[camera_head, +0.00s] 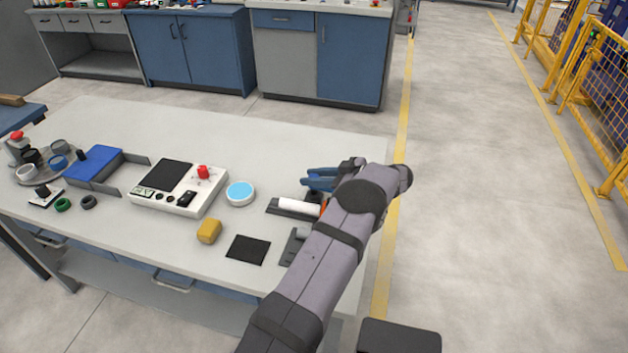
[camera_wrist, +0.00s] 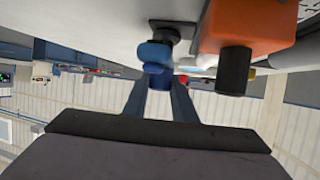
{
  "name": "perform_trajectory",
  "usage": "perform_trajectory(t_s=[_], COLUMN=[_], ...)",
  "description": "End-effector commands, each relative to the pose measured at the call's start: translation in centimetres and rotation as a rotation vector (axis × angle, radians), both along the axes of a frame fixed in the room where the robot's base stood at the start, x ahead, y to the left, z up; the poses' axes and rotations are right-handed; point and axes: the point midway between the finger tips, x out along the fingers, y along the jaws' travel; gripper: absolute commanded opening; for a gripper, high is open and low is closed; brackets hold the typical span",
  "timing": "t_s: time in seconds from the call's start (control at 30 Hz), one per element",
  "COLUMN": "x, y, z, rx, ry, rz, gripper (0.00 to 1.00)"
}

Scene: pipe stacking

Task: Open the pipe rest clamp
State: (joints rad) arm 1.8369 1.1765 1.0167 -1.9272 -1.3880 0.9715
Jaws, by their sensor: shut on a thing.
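My gripper (camera_wrist: 157,74) shows in the wrist view with its two blue-grey fingers closed around a blue knob (camera_wrist: 155,50). The knob sits on a short dark stem and plate, which look like part of the pipe rest clamp. An orange block (camera_wrist: 240,25) with a black round end (camera_wrist: 235,70) is beside it on the right. In the head view, the blue fingers (camera_head: 318,180) are at the table's right end, close above a grey rest holding a white pipe (camera_head: 298,207). My arm hides much of the clamp there, so whether it is open or closed cannot be told.
Left of the rest on the grey table (camera_head: 330,145) are a round blue-topped disc (camera_head: 240,192), a yellow block (camera_head: 209,231), a black square pad (camera_head: 248,249) and a control box with a red button (camera_head: 203,172). The table's right edge is near my arm.

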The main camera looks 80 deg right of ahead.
Motion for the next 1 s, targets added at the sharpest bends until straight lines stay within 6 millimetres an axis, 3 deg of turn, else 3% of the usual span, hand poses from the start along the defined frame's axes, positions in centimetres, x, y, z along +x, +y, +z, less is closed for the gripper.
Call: perform_trajectory(t_s=[0.57, 0.6, 0.67, 1.0], x=[0.23, 0.24, 0.23, 0.01], y=[-0.03, -0.04, -0.05, -0.02], z=[0.36, 0.37, 0.36, 0.18], rx=[-0.004, -0.004, -0.005, -0.003], ry=[-0.006, -0.006, -0.006, -0.003], rz=[0.032, 0.032, 0.031, 0.029], gripper=[0.0, 0.27, 0.41, 0.43])
